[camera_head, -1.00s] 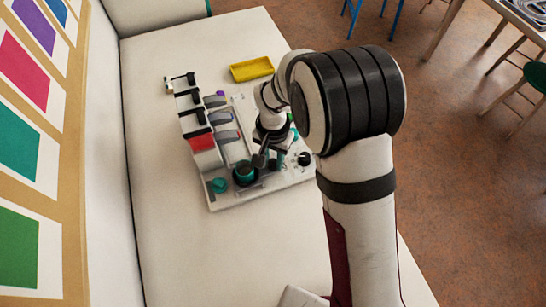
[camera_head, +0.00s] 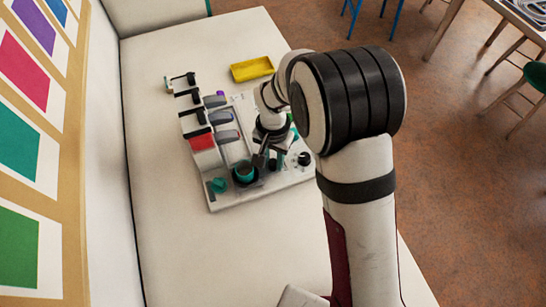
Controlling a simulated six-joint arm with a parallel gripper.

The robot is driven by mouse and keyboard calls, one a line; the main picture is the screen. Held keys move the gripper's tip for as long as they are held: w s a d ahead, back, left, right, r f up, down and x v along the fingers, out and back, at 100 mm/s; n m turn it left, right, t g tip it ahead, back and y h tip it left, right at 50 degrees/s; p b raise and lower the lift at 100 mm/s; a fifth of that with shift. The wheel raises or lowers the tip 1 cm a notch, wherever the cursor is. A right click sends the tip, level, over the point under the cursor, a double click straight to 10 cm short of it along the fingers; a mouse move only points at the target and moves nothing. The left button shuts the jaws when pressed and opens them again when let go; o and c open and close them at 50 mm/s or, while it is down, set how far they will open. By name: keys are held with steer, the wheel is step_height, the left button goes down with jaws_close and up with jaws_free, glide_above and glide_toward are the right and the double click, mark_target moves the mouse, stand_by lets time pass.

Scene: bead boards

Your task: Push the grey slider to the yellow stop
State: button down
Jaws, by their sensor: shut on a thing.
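My gripper (camera_head: 260,161) is low over the right part of the white bead board (camera_head: 228,201), beside a round black and teal part (camera_head: 245,173). Its dark fingers are closed on a small part, most likely the grey slider, which the fingers and arm hide. I cannot make out the slider's own shape or its track. I cannot pick out the yellow stop on the board; my wrist covers part of that area.
Grey rounded pieces (camera_head: 222,117) and a red block (camera_head: 202,142) with black-topped parts stand along the board's left side. A yellow tray (camera_head: 251,69) lies behind the board. The white table (camera_head: 163,240) is clear in front and at left.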

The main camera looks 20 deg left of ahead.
stand_by(0.3)
steer(key=w+a, duration=1.2)
stand_by(0.4)
steer(key=c, duration=0.6)
jaws_free()
